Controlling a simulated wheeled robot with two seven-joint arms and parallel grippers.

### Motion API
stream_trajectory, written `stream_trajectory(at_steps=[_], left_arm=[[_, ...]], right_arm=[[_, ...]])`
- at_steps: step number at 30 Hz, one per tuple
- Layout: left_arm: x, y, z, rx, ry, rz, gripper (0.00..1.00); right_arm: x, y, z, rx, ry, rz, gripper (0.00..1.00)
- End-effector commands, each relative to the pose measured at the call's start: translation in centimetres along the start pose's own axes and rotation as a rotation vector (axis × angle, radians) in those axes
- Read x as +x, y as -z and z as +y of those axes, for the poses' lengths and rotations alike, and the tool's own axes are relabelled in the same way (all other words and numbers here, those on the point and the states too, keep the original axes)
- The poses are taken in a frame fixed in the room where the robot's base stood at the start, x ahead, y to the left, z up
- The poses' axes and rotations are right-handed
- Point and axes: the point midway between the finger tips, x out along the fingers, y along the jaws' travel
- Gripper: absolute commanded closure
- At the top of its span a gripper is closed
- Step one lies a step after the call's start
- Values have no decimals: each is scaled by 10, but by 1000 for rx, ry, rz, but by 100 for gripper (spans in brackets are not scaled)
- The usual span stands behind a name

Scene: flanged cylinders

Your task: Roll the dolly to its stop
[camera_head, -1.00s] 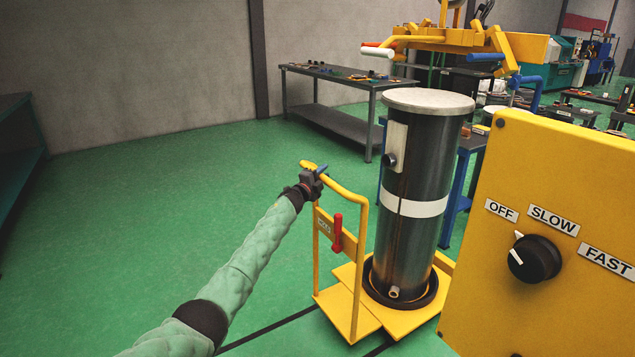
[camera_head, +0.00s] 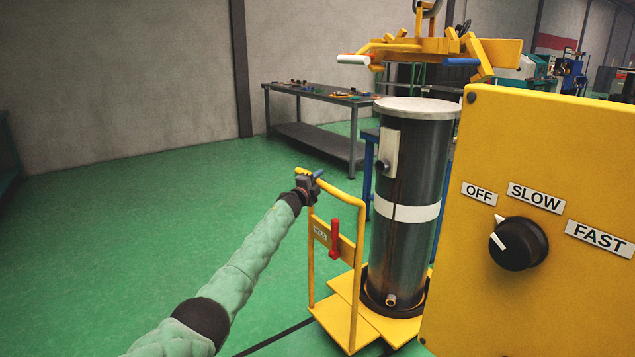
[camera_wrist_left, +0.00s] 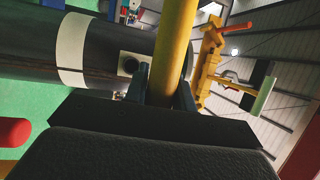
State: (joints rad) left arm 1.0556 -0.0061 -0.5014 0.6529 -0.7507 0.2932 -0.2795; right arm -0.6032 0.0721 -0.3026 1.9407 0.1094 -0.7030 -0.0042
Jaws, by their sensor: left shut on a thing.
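The yellow dolly (camera_head: 360,319) stands on the green floor with a tall dark flanged cylinder (camera_head: 407,250) upright on its base. The cylinder has a pale top flange and a white band. My left gripper (camera_head: 310,182) is shut on the top bar of the dolly's handle (camera_head: 330,185). In the left wrist view the yellow handle bar (camera_wrist_left: 175,45) lies between the fingers of my left gripper (camera_wrist_left: 168,95), with the cylinder (camera_wrist_left: 30,50) to the left. A red lever (camera_head: 334,240) is on the handle panel. The dolly's stop cannot be made out. My right gripper is not in view.
A yellow control box (camera_head: 570,130) with an OFF, SLOW, FAST knob (camera_head: 518,244) fills the right foreground; its pointer is near OFF. A yellow lifting frame (camera_head: 440,50) hangs above the cylinder. A grey workbench (camera_head: 320,95) stands behind.

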Motion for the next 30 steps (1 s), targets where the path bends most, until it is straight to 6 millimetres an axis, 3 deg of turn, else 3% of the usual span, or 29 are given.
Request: stream_trajectory(at_steps=[7,8,11,23,30], left_arm=[[1,3,1,-1,-1,1,100],[1,3,1,-1,-1,1,73],[1,3,0,-1,0,1,53],[-3,-1,-1,1,0,-2,53],[-24,0,-1,3,-1,0,53]], right_arm=[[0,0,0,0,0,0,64],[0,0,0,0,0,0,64],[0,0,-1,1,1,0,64],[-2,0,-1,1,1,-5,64],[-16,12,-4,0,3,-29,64]])
